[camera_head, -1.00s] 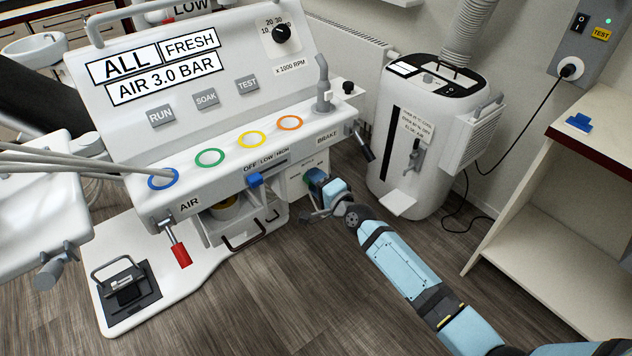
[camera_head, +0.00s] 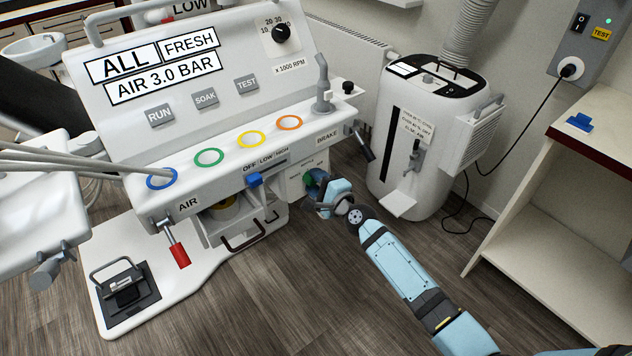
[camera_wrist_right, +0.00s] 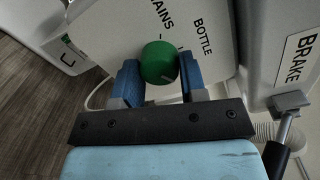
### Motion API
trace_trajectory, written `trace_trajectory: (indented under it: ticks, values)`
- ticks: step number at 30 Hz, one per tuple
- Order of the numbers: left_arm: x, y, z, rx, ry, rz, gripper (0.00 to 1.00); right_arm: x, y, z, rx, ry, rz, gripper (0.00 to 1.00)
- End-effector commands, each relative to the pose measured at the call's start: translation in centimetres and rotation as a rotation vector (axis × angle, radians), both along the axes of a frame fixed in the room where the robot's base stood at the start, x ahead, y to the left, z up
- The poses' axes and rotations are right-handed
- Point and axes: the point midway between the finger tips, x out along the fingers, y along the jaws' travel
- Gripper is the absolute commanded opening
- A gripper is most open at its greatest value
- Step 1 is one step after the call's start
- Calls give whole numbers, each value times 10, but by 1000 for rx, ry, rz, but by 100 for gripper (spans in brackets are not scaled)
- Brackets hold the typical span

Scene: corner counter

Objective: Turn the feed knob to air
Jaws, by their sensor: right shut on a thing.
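A round green knob (camera_wrist_right: 158,62) sits on a white side panel of the dental unit; in the right wrist view the words "MAINS" (partly cut off) and "BOTTLE" (camera_wrist_right: 203,36) are printed around it. A pale mark on the knob faces the gripper side. My right gripper (camera_wrist_right: 160,80) has its blue finger pads on both sides of the knob, shut on it. In the head view the right gripper (camera_head: 315,186) is low at the unit's right side, and the knob is mostly hidden by it. My left gripper is not in view.
A blue knob (camera_head: 254,179) sits under "OFF/LOW/HIGH". A red-handled lever (camera_head: 180,254) hangs near "AIR", a black-handled brake lever (camera_head: 363,145) at the right. A white cylindrical machine (camera_head: 415,150) stands to the right. Floor in front is clear.

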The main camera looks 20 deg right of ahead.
Motion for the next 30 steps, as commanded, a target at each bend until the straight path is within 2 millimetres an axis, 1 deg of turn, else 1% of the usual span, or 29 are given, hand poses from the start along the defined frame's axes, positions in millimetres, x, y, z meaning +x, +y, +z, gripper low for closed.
trace_trajectory:
  ticks: [6, 7, 8, 9, 10, 18, 21, 23, 26, 30]
  values:
    - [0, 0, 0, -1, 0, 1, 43, 0, 0, 0, 2, 0, 0, 15]
    - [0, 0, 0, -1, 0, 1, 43, 0, 0, 0, 2, 0, 0, 43]
    - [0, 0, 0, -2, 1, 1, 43, 0, 0, 0, 1, -1, 0, 50]
    - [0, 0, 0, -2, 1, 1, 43, 0, 0, 0, 1, -1, 0, 59]
    - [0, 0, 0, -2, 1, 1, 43, 0, 0, 0, 1, -1, 0, 64]
    - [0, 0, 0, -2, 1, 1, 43, 0, 0, 0, 0, -1, 0, 64]
    - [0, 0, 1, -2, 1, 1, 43, -6, -2, 0, 0, 0, 0, 64]
    - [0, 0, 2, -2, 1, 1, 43, -12, -5, 0, 0, 1, -1, 64]
    - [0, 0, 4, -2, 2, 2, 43, -29, -11, 1, 0, 1, -1, 64]
    - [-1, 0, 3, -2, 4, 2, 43, -60, -23, 2, -3, 1, 0, 64]
